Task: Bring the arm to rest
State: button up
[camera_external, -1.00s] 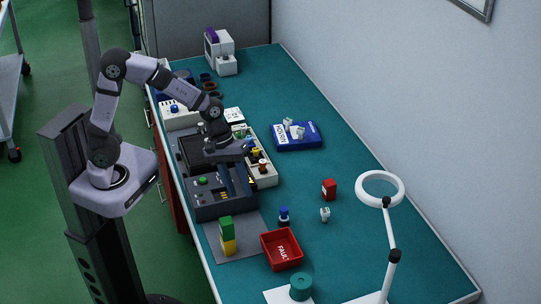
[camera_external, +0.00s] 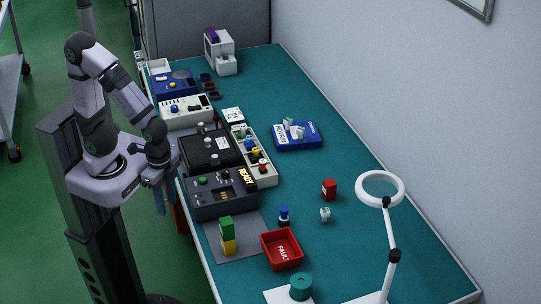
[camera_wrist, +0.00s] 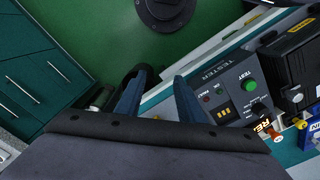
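My arm is folded back beside its base at the left of the external view. My gripper (camera_external: 165,198) hangs off the left edge of the bench, fingers pointing down. In the wrist view, my gripper's (camera_wrist: 156,88) two blue fingers stand apart with nothing between them, so it is open and empty. The tester (camera_external: 218,203) is on the bench just right of the gripper, its display reading READY. The tester (camera_wrist: 222,82) also shows at the right of the wrist view, with a green TEST button.
The dark box (camera_external: 207,150) with a closed lid sits behind the tester. A tray of coloured parts (camera_external: 262,174), a red FAULT bin (camera_external: 281,251), green and yellow blocks (camera_external: 227,228) and a blue tray (camera_external: 298,141) are on the bench.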

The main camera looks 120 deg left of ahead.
notch_tip(320, 180, up, 10)
jog(key=f+p, duration=0.1)
jog(key=p, duration=0.7)
notch_tip(320, 180, down, 5)
jog(key=b, duration=0.5)
jog(key=shift+r+b, duration=0.1)
jog(key=shift+b, duration=0.2)
